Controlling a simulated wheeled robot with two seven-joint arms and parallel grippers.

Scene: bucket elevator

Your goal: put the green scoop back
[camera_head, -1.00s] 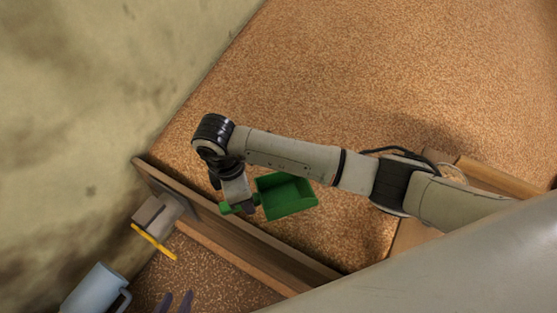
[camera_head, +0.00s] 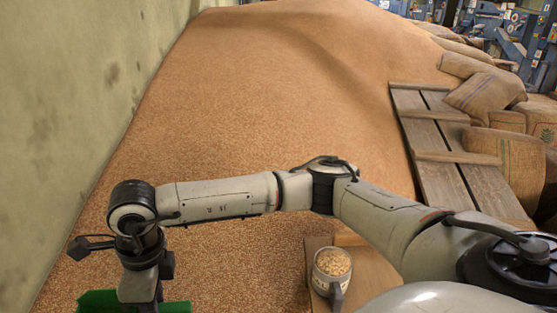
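The green scoop (camera_head: 97,301) shows only in part at the bottom left of the head view, on both sides of my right gripper. The lower frame edge cuts off the rest. My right gripper (camera_head: 140,290) points down over the scoop. Its fingertips and the scoop's handle are hidden now; a second ago the gripper was shut on the handle, and the scoop is still with it. Whether the scoop touches the grain cannot be seen. My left gripper is not in view.
A large grain heap (camera_head: 270,110) fills the middle, beside a stained wall (camera_head: 70,110) on the left. A metal mug of grain (camera_head: 332,268) stands on wood at the bottom. Plank boards (camera_head: 445,150) and several sacks (camera_head: 505,150) lie on the right.

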